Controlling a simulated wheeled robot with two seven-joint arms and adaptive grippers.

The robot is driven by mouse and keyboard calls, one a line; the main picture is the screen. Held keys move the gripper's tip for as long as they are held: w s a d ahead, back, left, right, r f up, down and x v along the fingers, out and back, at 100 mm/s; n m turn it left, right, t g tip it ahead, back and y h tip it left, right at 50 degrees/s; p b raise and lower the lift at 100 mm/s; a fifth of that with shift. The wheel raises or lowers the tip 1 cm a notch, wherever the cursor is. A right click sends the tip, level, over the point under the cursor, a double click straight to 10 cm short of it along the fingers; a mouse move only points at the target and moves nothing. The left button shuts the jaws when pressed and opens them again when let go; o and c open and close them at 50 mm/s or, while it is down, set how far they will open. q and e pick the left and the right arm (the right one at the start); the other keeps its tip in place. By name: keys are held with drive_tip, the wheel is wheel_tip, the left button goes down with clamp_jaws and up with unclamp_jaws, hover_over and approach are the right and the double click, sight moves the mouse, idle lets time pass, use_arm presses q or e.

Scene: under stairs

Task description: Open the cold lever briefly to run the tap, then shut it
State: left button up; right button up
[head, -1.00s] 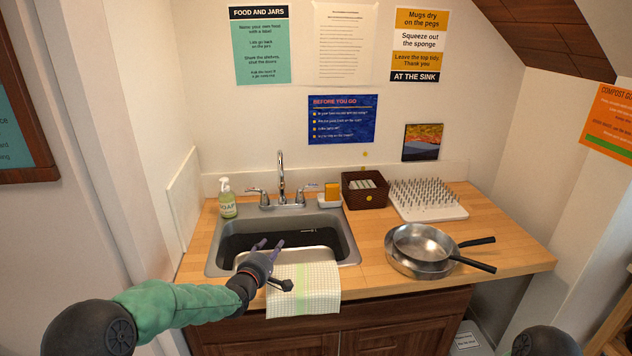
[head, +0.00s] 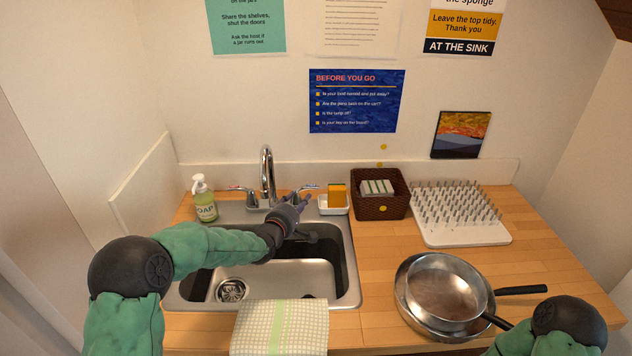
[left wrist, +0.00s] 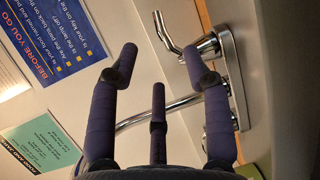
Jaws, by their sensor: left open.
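The chrome tap spout (head: 267,168) stands behind the sink (head: 350,268), and no water stream shows from it. The cold lever (head: 309,187), with a blue mark, is right of the spout. The other lever (head: 241,189), with a red mark, is on the left. My left gripper (head: 298,200) is open, just in front of the cold lever, with its fingers pointing toward it. In the left wrist view the cold lever (left wrist: 170,34) lies beyond the open fingers (left wrist: 160,54), close to the right fingertip; contact cannot be told. My right gripper is out of view.
A soap bottle (head: 204,200) stands left of the tap. A sponge (head: 338,193) in a white dish, a brown basket (head: 381,207) and a spiked drying rack (head: 465,236) stand to the right. Pans (head: 445,290) sit at front right; a towel (head: 280,327) hangs over the front edge.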

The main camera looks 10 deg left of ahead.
sight(311, 187)
use_arm(q)
drive_tip(key=b+x, duration=0.2)
drive_tip(key=x, duration=0.8)
drive_tip(key=shift+w, duration=0.1)
clamp_jaws()
